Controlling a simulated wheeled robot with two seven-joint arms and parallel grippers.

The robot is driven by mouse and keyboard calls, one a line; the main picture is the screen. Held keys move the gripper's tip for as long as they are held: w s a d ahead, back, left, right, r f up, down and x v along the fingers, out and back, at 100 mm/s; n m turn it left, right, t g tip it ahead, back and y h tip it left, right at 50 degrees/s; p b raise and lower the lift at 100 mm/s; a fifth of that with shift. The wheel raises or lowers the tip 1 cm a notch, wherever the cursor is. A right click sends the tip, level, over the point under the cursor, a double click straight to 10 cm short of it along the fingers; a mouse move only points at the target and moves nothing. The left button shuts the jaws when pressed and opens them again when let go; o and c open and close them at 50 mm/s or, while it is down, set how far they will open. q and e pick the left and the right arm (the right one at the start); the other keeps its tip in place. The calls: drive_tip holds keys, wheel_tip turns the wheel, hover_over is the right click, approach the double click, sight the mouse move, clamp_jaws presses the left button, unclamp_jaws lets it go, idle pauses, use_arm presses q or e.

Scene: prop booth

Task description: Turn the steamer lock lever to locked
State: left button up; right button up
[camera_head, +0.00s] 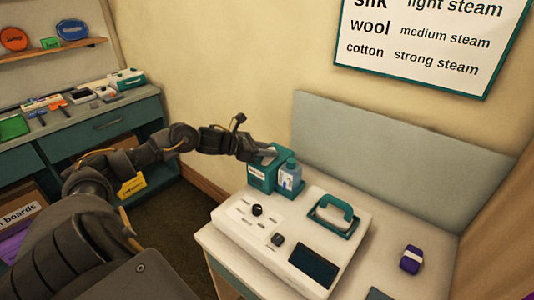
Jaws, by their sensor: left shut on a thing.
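The steamer is a white unit (265,240) on the pale table, with a black knob (257,210), a smaller dark knob (278,239), a dark panel (313,265) and a teal-handled iron (336,212) on top. Behind its left end stands a teal box (259,178) with a white label. My left gripper (262,153) is at the top of this box, its fingers shut on a small part there. That part seems to be the lock lever, but the fingers hide it, and I cannot tell its angle. My right gripper is not in view.
A purple and white object (411,260) lies on the table's right side. A grey back panel (400,150) rises behind. A cluttered counter (85,125) is at left.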

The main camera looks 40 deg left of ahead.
use_arm(q)
drive_tip(key=n+y, duration=0.1)
drive_tip(key=n+y+b, duration=0.1)
drive_tip(key=t+y, duration=0.1)
drive_tip(key=shift+s+d+f+n+b, duration=0.15)
drive_tip(key=shift+d+n+b, duration=0.1)
drive_tip(key=shift+n+b, duration=0.15)
drive_tip(key=shift+d+n+t+y, duration=0.15)
drive_tip(key=shift+n+t+y, duration=0.15)
drive_tip(key=shift+n+y, duration=0.7)
drive_tip(key=shift+d+r+n+y, duration=0.1)
drive_tip(key=shift+n+y, duration=0.3)
drive_tip(key=shift+y, duration=0.15)
drive_tip(key=shift+d+r+n+y, duration=0.1)
drive_tip(key=shift+n+y, duration=0.3)
drive_tip(key=shift+y, duration=0.15)
drive_tip(key=n+y, duration=0.2)
drive_tip(key=n+g+y, duration=0.1)
drive_tip(key=n+y, duration=0.1)
drive_tip(key=y, duration=0.1)
drive_tip(key=shift+d+n, duration=0.2)
drive_tip(key=shift+n, duration=0.1)
drive_tip(key=shift+w+d+n+g+y+p, duration=0.15)
drive_tip(key=shift+n+g+y+p, duration=0.2)
drive_tip(key=shift+n+g+y, duration=0.55)
drive_tip(key=shift+w+n+g+y+p, duration=0.1)
drive_tip(key=shift+n+g+y+p, duration=0.35)
drive_tip(key=shift+n+y, duration=0.75)
drive_tip(key=shift+f+g, duration=0.1)
drive_tip(key=shift+g, duration=0.15)
